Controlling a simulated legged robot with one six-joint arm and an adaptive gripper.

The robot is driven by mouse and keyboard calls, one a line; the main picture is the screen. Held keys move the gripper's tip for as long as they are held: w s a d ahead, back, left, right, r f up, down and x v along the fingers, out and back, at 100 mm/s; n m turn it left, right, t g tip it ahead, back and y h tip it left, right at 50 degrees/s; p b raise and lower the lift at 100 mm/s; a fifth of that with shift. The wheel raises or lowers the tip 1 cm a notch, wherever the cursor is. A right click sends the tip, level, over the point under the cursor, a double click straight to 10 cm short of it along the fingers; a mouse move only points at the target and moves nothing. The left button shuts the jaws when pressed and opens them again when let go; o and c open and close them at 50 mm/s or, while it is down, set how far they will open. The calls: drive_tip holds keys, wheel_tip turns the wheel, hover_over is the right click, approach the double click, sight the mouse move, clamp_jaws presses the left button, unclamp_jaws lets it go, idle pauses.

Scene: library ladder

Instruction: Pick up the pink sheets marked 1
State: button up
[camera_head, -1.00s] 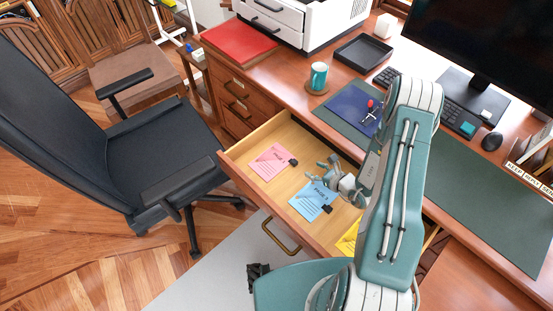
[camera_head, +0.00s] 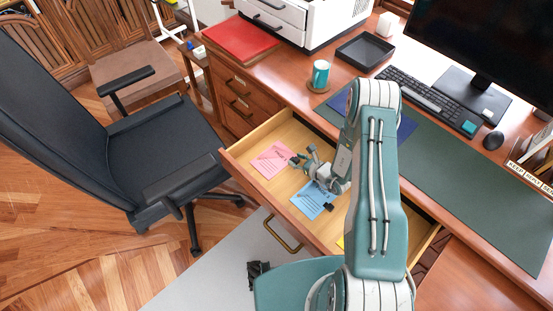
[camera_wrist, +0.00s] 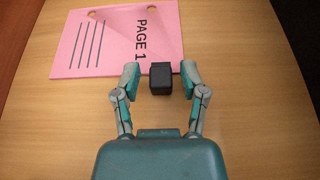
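The pink sheets (camera_head: 271,160) lie flat in the open wooden drawer, toward its left end. In the wrist view the pink sheets (camera_wrist: 105,38) are marked PAGE 1, and a black clip (camera_wrist: 161,79) sits at their near edge. My gripper (camera_head: 302,158) is low over the drawer at the right edge of the pink sheets. In the wrist view my gripper (camera_wrist: 160,75) is open, with one finger on each side of the black clip. A gap shows between the clip and each finger. I cannot tell whether the fingers touch the drawer floor.
Blue sheets (camera_head: 312,202) lie right of the pink ones in the drawer (camera_head: 290,131), partly under my gripper. A yellow sheet (camera_head: 341,242) shows partly behind my arm. The desk above holds a teal mug (camera_head: 320,74), a black tray (camera_head: 364,52) and a keyboard (camera_head: 421,93).

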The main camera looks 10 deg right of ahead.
drive_tip(key=shift+d, duration=0.1)
clamp_jaws()
